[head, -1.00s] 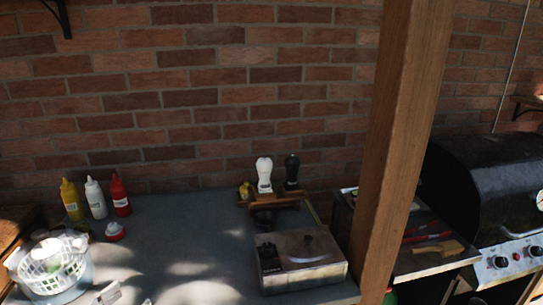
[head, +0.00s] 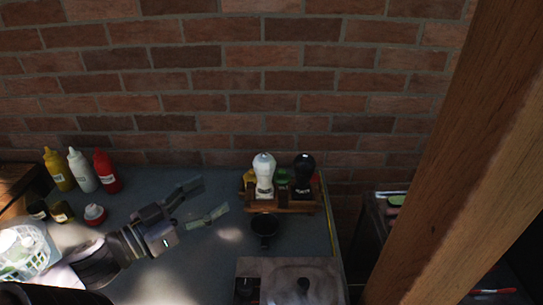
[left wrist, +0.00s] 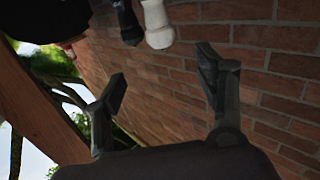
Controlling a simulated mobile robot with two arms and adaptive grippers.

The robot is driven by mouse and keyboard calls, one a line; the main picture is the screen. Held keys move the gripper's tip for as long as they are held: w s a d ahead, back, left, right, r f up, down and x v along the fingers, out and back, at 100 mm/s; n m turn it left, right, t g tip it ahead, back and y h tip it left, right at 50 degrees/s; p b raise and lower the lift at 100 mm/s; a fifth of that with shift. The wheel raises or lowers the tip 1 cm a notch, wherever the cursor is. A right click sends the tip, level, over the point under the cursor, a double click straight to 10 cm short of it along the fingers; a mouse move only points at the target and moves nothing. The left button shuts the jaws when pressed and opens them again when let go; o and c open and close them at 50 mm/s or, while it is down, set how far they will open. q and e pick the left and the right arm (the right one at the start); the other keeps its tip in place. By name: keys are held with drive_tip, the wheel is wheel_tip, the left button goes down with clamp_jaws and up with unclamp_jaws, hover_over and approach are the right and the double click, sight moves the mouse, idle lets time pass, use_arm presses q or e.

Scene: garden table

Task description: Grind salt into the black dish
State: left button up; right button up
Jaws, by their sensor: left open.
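A white mill (head: 264,174) and a black mill (head: 303,174) stand upright in a wooden rack (head: 290,208) at the back of the table. Both also show at the top of the left wrist view, the white one (left wrist: 157,22) beside the black one (left wrist: 128,22). The black dish (head: 264,228) sits on the table just in front of the rack. My left gripper (head: 196,202) is open and empty, left of the dish and rack. Its two fingers (left wrist: 160,90) are spread apart in the left wrist view. My right gripper is not in view.
Yellow, white and red squeeze bottles (head: 82,171) stand at the back left, with small jars in front. A white basket (head: 24,252) is at the left edge. A metal box (head: 289,280) is in front of the dish. A wooden post (head: 455,150) rises at the right.

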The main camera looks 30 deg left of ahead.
sight(256, 168)
use_arm(q)
drive_tip(key=x, duration=0.9)
drive_tip(key=shift+p, duration=0.3)
drive_tip(key=x, duration=0.5)
drive_tip(key=shift+a+r+p, duration=0.1)
drive_tip(key=shift+r+p, duration=0.05)
drive_tip(key=shift+p, duration=0.15)
drive_tip(key=shift+w, duration=0.4)
drive_tip(key=shift+w+d, duration=0.25)
drive_tip(key=shift+w, duration=0.6)
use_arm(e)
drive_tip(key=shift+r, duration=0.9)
use_arm(q)
drive_tip(key=shift+c, duration=0.5)
